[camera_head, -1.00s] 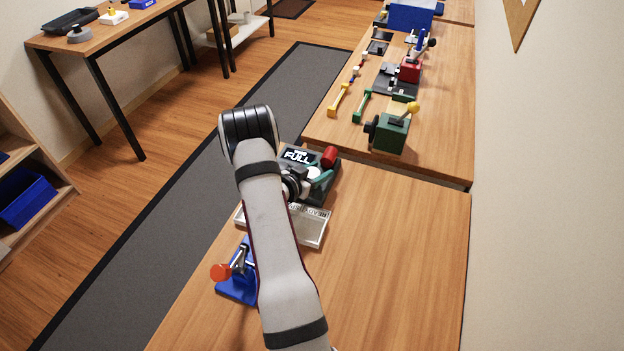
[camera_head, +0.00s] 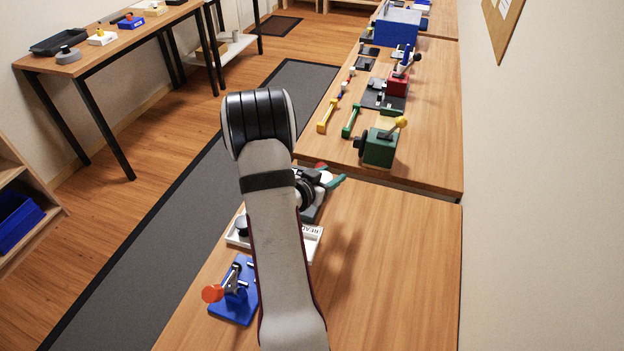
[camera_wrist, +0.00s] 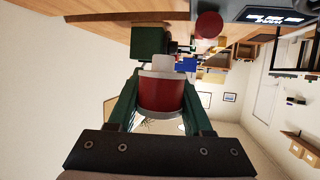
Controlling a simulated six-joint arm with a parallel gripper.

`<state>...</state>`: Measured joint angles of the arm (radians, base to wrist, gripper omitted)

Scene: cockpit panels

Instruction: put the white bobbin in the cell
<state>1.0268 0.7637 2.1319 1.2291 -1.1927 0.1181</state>
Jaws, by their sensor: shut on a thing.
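My gripper (camera_head: 332,181) is over the far end of the near table, partly hidden by my arm in the head view. In the wrist view its two green fingers (camera_wrist: 160,105) are shut on a bobbin (camera_wrist: 162,92) with a red middle and pale ends. A white end of the held bobbin (camera_head: 326,177) shows between the fingers in the head view. The bobbin appears held clear of the table. A white tray (camera_head: 313,247) with partly hidden lettering lies nearer, partly under my arm. I cannot tell which part is the cell.
A blue fixture with an orange knob (camera_head: 212,293) stands before the tray. A dark panel (camera_head: 312,209) is beneath my gripper; its lit display shows in the wrist view (camera_wrist: 275,17). A green box with a yellow knob (camera_head: 380,147) stands beyond. The near table's right side is clear.

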